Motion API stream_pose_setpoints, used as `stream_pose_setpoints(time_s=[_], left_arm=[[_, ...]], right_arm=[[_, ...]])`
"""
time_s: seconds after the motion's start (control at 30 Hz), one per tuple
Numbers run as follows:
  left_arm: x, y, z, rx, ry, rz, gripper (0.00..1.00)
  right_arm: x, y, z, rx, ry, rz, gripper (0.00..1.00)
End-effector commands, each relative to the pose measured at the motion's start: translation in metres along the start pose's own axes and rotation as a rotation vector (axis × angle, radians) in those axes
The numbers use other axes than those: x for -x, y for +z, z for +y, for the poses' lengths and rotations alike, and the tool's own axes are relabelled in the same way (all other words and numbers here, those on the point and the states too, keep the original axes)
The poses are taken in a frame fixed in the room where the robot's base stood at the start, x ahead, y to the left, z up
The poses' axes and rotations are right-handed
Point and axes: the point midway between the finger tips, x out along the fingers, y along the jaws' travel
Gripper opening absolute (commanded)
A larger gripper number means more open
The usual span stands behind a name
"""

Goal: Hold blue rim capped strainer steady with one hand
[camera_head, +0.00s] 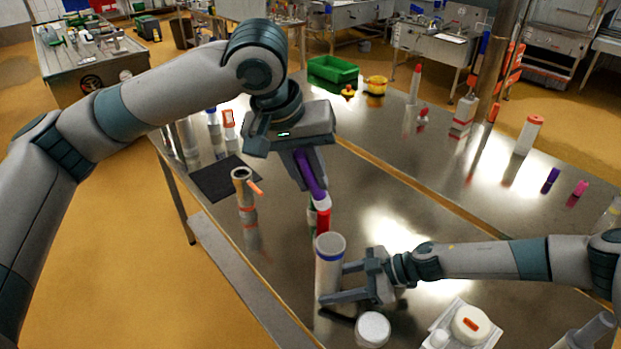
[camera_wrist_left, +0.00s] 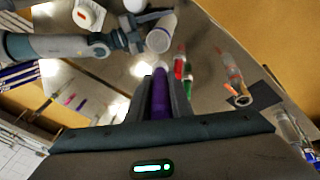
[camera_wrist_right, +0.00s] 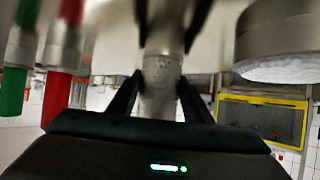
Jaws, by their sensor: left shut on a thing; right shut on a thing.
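The blue rim capped strainer (camera_head: 329,270) is a pale upright cylinder with a blue band near its top, standing on the steel table. My right gripper (camera_head: 334,284) is shut on its side from the right. In the right wrist view the perforated strainer wall (camera_wrist_right: 162,75) shows between the fingers. My left gripper (camera_head: 317,192) is higher up, behind the strainer, shut on a purple marker-like stick (camera_head: 307,172) pointing down and right. The purple stick also shows in the left wrist view (camera_wrist_left: 160,95). A pale end shows at its tip; whether it touches anything is unclear.
Red (camera_wrist_left: 179,66) and green tubes (camera_wrist_left: 188,79) stand close behind the strainer. A brass-topped tube (camera_head: 241,174) stands near a dark mat (camera_head: 212,182) at left.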

Motion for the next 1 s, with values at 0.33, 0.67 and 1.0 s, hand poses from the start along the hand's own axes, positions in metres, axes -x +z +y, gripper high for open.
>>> stream_pose_setpoints(time_s=[0.33, 0.67, 1.0], left_arm=[[0.000, 0.000, 0.000, 0.000, 0.000, 0.000, 0.00], [0.000, 0.000, 0.000, 0.000, 0.000, 0.000, 0.00], [0.000, 0.000, 0.000, 0.000, 0.000, 0.000, 0.00]], right_arm=[[0.000, 0.000, 0.000, 0.000, 0.000, 0.000, 0.55], [0.000, 0.000, 0.000, 0.000, 0.000, 0.000, 0.67], [0.021, 0.000, 0.001, 0.000, 0.002, -0.001, 0.67]])
